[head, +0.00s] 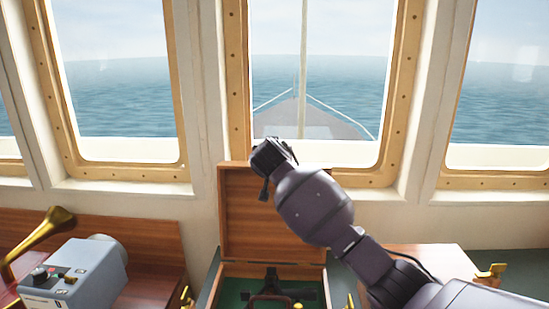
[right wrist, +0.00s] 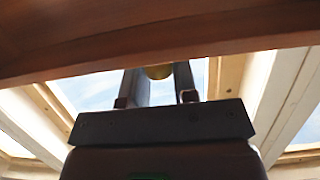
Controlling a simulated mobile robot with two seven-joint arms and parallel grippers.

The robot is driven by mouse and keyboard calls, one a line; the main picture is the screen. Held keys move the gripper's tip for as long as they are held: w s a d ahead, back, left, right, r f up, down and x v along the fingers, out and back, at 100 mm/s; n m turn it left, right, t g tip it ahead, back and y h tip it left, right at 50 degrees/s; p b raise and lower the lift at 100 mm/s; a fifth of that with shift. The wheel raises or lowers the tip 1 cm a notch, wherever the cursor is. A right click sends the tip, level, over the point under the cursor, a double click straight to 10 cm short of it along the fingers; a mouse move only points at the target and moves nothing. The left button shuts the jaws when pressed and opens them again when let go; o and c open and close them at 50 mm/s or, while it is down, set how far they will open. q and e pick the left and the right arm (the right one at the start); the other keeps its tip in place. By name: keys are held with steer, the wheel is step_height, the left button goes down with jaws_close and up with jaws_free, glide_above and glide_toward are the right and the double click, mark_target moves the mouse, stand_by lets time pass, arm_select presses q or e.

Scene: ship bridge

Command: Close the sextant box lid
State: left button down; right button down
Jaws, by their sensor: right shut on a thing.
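The sextant box lid (head: 240,215) is a reddish wooden panel standing upright and open at the back of the box. The sextant box (head: 223,270) has a green lining, and a dark sextant (head: 271,284) lies inside. My right gripper (head: 264,185) is at the lid's top edge and hides part of it. In the right wrist view my right gripper's fingers (right wrist: 159,88) reach the lid's wooden edge (right wrist: 200,45), with a small brass piece (right wrist: 158,71) between them. They are shut on the lid at this piece, though the contact is partly hidden. My left gripper is not in view.
A grey-blue instrument box (head: 85,270) and a brass horn-shaped piece (head: 45,232) stand at the left. A brass fitting (head: 490,273) is at the right. Window frames (head: 237,80) rise close behind the lid. My right arm crosses over the box's right side.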

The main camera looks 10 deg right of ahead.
steer(key=s+a+t+b, duration=0.2)
steer(key=s+t+b, duration=0.1)
steer(key=s, duration=0.5)
steer(key=s+a+t+h+b, duration=0.1)
steer(key=s+a+t+b, duration=0.1)
steer(key=s+b, duration=0.3)
steer(key=s+t, duration=0.1)
steer(key=s, duration=0.2)
steer(key=shift+s+a+f+h, duration=0.3)
steer(key=shift+s+a+f, duration=0.05)
